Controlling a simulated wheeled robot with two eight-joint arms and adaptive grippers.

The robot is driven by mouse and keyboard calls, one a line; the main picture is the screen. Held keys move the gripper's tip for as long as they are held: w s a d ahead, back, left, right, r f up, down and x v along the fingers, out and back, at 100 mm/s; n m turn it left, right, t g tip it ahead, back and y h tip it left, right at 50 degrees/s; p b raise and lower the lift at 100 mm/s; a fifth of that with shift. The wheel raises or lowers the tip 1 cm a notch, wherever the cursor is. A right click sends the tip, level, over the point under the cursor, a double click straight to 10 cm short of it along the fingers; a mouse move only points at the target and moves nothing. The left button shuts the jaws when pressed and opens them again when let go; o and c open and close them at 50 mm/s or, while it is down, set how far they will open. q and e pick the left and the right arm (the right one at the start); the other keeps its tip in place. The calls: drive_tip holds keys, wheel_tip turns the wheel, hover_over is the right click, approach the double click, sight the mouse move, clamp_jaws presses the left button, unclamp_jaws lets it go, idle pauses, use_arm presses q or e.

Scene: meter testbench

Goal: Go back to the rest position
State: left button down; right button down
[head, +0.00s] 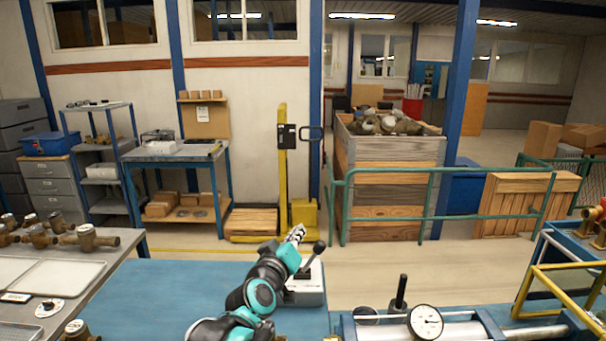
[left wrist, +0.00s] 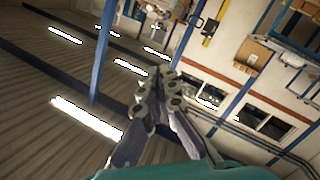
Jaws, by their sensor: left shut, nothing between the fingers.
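My left gripper (head: 296,234) is raised over the far edge of the blue bench top (head: 170,290), beside a grey box with a black ball-topped lever (head: 307,284). Its fingers point up and away from me. In the left wrist view the gripper (left wrist: 158,75) has its fingers together with nothing between them, and the picture behind is tilted, with ceiling lights and the back wall. My right gripper does not show in either view.
A pressure gauge (head: 425,321) sits on the test bench at the front right, near a yellow frame (head: 560,290). Brass meters (head: 88,238) and trays (head: 65,276) lie on the left table. Most of the blue bench top is clear. A green railing (head: 440,170) stands beyond.

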use_arm(q)
drive_tip(key=s+a+f+m+g+y, duration=0.1)
drive_tip(key=s+a+f+g, duration=0.2)
drive_tip(key=s+a+f, duration=0.2)
drive_tip(key=s+a+f+m+g+y, duration=0.1)
drive_tip(key=s+a+f+g+y, duration=0.1)
drive_tip(key=s+a+f, duration=0.4)
drive_tip(key=s+a+f+m+g+y, duration=0.1)
drive_tip(key=s+a+f+g, duration=0.3)
drive_tip(key=s+f, duration=0.9)
drive_tip(key=s+a+y, duration=0.1)
drive_tip(key=s, duration=0.5)
drive_tip(key=shift+a+f, duration=0.15)
drive_tip(key=shift+a, duration=0.1)
